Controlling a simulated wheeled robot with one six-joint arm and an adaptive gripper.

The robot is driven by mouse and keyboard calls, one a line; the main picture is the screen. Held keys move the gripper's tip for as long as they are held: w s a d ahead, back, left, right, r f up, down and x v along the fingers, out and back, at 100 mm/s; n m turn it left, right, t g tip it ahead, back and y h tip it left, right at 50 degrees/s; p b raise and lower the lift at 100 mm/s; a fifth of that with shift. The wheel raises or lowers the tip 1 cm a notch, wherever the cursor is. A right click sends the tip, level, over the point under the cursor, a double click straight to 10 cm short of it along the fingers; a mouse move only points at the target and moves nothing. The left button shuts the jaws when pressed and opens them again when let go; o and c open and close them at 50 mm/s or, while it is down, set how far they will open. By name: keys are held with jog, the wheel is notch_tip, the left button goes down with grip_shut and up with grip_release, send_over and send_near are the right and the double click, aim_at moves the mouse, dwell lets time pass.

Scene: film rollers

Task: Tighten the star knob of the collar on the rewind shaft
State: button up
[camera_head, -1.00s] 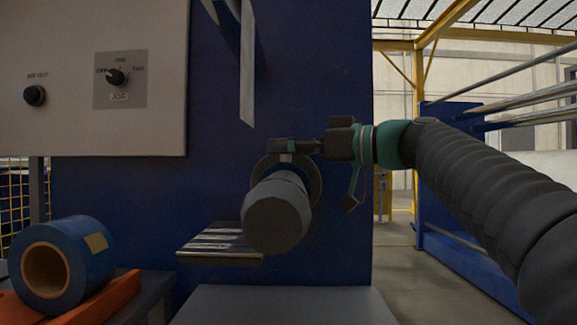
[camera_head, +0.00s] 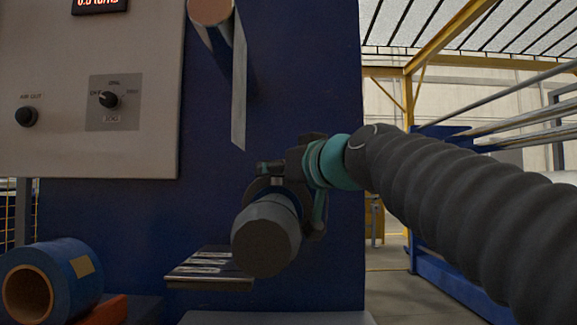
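The rewind shaft (camera_head: 264,240) sticks out of the blue machine wall toward me, its grey faceted end facing me. The collar sits behind this end and is mostly hidden. A small dark star knob (camera_head: 270,168) seems to stand on top of the collar. My gripper (camera_head: 283,170) comes in from the right, by the knob and over the shaft. Its fingers are dark against the dark collar, and I cannot tell whether they are open or shut on the knob.
A grey control panel (camera_head: 70,150) is at upper left. A metal plate (camera_head: 215,262) juts out below the shaft. A blue roll (camera_head: 75,275) lies at lower left on an orange support (camera_head: 100,312). A thin upright strip (camera_head: 239,90) hangs above the shaft.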

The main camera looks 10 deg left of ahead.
dwell(0.6)
jog(key=o, duration=1.2)
jog(key=shift+c, duration=0.2)
jog(key=v, duration=1.2)
jog(key=shift+a, duration=0.15)
jog(key=shift+s, duration=0.15)
